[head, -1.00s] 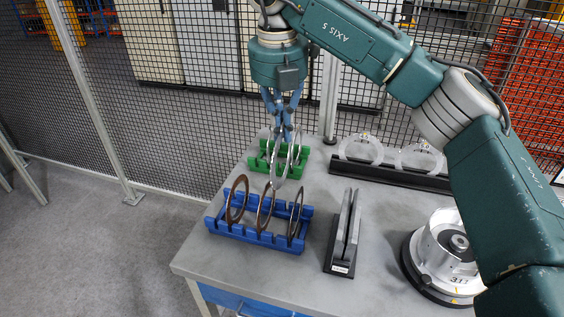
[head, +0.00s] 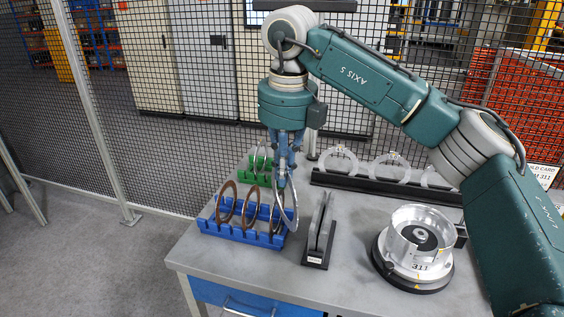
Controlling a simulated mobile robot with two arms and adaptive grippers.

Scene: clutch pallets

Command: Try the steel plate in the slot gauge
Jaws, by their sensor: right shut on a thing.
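My right gripper (head: 282,178) points straight down and is shut on a steel plate (head: 295,214), a thin grey ring that hangs upright on edge. The plate is just left of the slot gauge (head: 318,240), overlapping the right end of the blue rack in the picture. The gauge has two dark upright plates with a narrow gap on a black base with a small label. The held plate and the gauge look apart. A green rack (head: 255,181) behind holds other steel rings (head: 259,161), partly hidden. My left gripper is not in view.
A blue rack (head: 238,236) holds several brown rings (head: 225,203). Clear rings (head: 338,160) stand in a black rack (head: 345,184) at the back. A round metal housing (head: 415,240) marked 311 is at right. The grey tabletop (head: 340,285) is bare in front of the gauge.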

